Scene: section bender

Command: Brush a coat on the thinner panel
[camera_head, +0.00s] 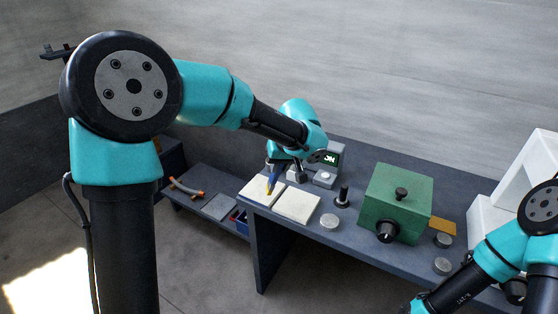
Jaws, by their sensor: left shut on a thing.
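Two pale, flat panels lie side by side on the dark bench, the left panel (252,191) and the right panel (297,206). I cannot tell from here which is thinner. My left gripper (273,169) is above the left panel, partly hidden by its own wrist.
A green box (400,203) with black knobs stands right of the panels. A black-knobbed piece (343,196) and a round grey disc (329,222) lie between. A device with a lit display (331,159) stands behind. A lower shelf (193,204) at left holds a curved tube (187,188).

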